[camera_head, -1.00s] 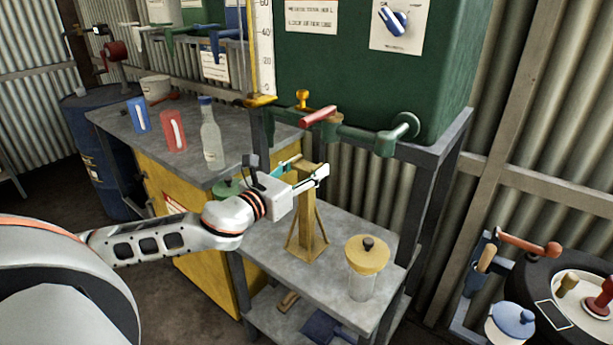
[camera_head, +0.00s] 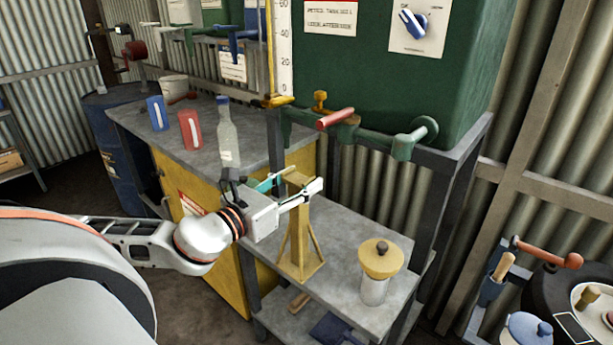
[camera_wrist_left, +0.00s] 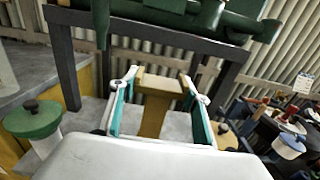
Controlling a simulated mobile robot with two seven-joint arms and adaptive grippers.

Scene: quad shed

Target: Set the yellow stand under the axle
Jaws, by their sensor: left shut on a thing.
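The yellow stand (camera_head: 299,235) is a narrow post on splayed legs, roughly upright over the grey shelf near its front left edge. I cannot tell whether its feet touch the shelf. My left gripper (camera_head: 298,187) is shut on the stand's upper part, just under its head. In the left wrist view the stand (camera_wrist_left: 154,112) sits between the two teal-padded fingers (camera_wrist_left: 158,105). No axle can be made out in these views. My right gripper is not in view.
A glass jar with a yellow lid (camera_head: 381,259) stands right of the stand on the grey shelf (camera_head: 340,303). A green tank (camera_head: 375,85) with pipes overhangs behind. A bottle (camera_head: 228,140) stands on the bench left. A tire (camera_head: 545,285) lies at the right.

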